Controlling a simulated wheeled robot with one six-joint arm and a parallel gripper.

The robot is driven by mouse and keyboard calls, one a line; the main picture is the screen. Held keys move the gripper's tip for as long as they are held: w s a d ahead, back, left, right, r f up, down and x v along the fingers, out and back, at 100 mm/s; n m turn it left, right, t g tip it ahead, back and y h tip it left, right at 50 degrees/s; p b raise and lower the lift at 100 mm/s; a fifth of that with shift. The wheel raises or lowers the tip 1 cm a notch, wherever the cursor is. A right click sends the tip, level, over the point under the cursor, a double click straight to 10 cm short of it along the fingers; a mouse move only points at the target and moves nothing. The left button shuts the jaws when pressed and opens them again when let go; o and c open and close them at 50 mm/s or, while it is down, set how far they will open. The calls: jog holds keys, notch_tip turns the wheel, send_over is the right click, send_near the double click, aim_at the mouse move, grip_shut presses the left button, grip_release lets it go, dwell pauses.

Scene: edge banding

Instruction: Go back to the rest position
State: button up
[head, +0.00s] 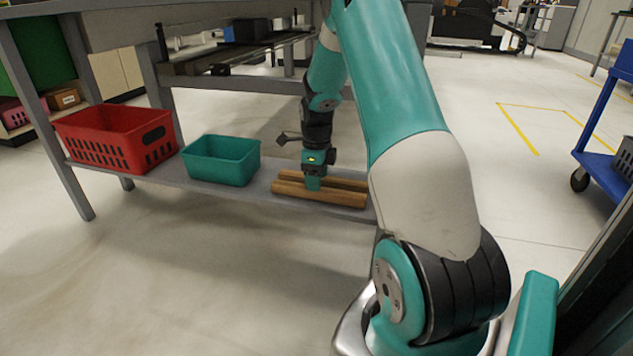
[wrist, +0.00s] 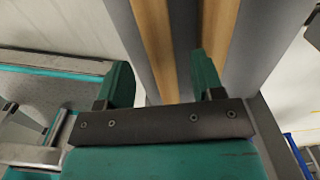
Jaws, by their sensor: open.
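My gripper (head: 313,183) is low over the lower shelf (head: 262,188) of the grey bench, at two wooden bars (head: 318,194) that lie there side by side. In the wrist view my gripper (wrist: 160,82) has its two teal fingers spread apart. The bars also show in the wrist view (wrist: 155,40), running up between and past the fingers. I cannot tell whether a finger touches a bar. My arm reaches forward and down from the right of the head view.
A teal bin (head: 222,160) and a red basket (head: 117,138) stand on the same shelf to the left. The bench top and its rail (head: 230,62) lie above the shelf. A blue cart (head: 603,160) stands at the right. The floor in front is clear.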

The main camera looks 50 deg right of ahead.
notch_tip(320, 180, up, 8)
jog(key=p, duration=0.3)
jog(key=shift+f, duration=0.1)
jog(key=s+a+r+n+t, duration=0.1)
jog(key=s+a+r+n, duration=0.15)
jog(key=a+n, duration=0.7)
jog(key=s+a+r+n+t, duration=0.1)
jog(key=s+a+r+n, duration=0.15)
jog(key=a+n, duration=0.65)
jog(key=s+a+r+n+t, duration=0.15)
jog(key=s+a+n, duration=0.25)
jog(key=a+n, duration=0.55)
jog(key=s+a+r+n+g+y+p, duration=0.1)
jog(key=s+a+r+n+p, duration=0.1)
jog(key=a+r+n+p, duration=0.3)
jog(key=s+a+r+n+g+y+p, duration=0.1)
jog(key=s+a+r+y+p, duration=0.1)
jog(key=r+p, duration=0.35)
jog(key=s+a+r+n+g+y+p, duration=0.15)
jog(key=s+a+r+p, duration=0.25)
jog(key=r, duration=0.4)
jog(key=s+a+r+n+p, duration=0.3)
jog(key=s+r, duration=0.1)
jog(key=r, duration=0.3)
notch_tip(320, 180, up, 35)
jog(key=p, duration=3.5)
jog(key=shift+w+d, duration=0.2)
jog(key=shift+w, duration=0.1)
